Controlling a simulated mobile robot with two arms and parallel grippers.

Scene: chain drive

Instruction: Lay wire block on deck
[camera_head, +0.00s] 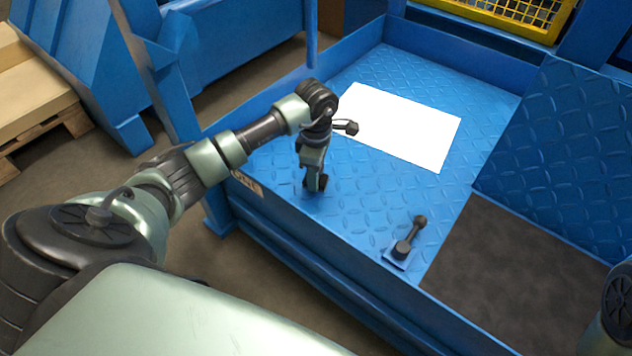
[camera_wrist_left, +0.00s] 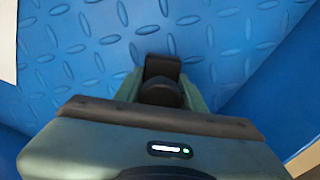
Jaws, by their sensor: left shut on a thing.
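My left gripper (camera_head: 315,185) points down over the blue diamond-plate deck (camera_head: 290,150), close to its near left wall. It is shut on a small dark block (camera_head: 322,182), most likely the wire block, which is largely hidden by the fingers in the head view. In the left wrist view the dark block (camera_wrist_left: 162,68) sits between the two green fingers of the gripper (camera_wrist_left: 162,92), with deck plate beyond it. The block is at or just above the deck; I cannot tell whether it touches. My right gripper is out of view.
A white rectangle (camera_head: 400,125) lies on the deck behind the gripper. A black lever on a small blue base (camera_head: 398,258) stands at the near edge to the right. A dark mat area (camera_head: 520,275) lies further right. Low blue walls edge the deck.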

